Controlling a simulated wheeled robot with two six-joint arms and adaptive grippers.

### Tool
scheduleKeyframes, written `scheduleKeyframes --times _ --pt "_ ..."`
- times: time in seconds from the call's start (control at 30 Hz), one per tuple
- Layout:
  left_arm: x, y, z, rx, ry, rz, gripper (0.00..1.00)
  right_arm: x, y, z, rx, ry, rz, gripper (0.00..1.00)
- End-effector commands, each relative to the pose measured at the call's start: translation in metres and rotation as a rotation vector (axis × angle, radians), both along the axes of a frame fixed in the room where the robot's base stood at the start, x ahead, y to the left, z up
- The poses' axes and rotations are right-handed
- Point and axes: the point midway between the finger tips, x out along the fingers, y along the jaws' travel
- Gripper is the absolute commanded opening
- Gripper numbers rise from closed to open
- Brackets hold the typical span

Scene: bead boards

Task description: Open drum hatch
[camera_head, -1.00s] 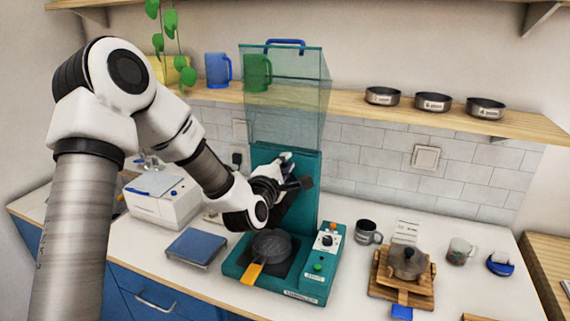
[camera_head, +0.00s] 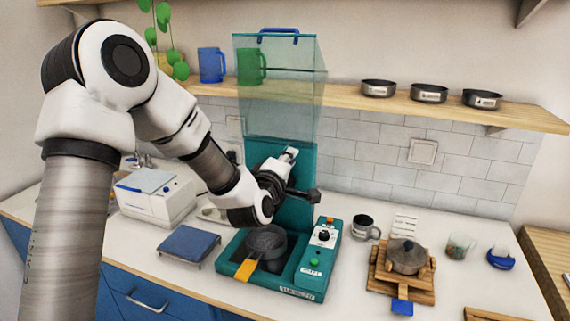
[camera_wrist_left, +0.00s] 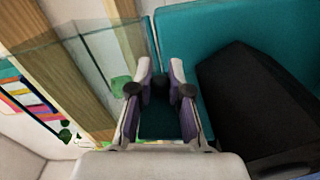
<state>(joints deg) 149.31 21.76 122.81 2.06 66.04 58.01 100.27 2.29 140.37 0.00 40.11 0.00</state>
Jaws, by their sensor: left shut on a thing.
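The teal machine (camera_head: 310,270) stands on the counter with a control panel at its right. A clear hood (camera_head: 275,100) with a blue handle (camera_head: 278,34) stands high above its teal back panel (camera_head: 297,220). A dark pan (camera_head: 266,240) with an orange handle (camera_head: 246,270) sits on its base. My left gripper (camera_head: 287,158) is in front of the back panel, below the hood. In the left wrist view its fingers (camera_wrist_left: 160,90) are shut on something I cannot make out. A large black block (camera_wrist_left: 255,105) is right of the fingers there. My right gripper is out of view.
A blue flat scale-like box (camera_head: 188,243) and a white appliance (camera_head: 156,195) stand left of the machine. A dark mug (camera_head: 364,227) and a pot (camera_head: 406,256) on a wooden stand are to its right. A shelf (camera_head: 410,103) runs above with mugs and bowls.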

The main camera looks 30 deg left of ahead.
Motion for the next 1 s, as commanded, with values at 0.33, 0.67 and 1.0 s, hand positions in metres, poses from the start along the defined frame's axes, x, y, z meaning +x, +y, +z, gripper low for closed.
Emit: scheduleKeyframes --times 0.33,0.67,1.0 --pt "0.0014 -0.0051 -0.0040 0.135 0.030 0.001 0.00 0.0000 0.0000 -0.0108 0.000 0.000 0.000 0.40" --pt "0.0017 -0.0056 -0.0038 0.151 0.035 0.001 0.00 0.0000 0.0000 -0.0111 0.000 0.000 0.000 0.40" --pt "0.0014 -0.0056 -0.0040 0.150 0.035 0.000 0.43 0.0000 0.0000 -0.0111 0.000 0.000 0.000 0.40"
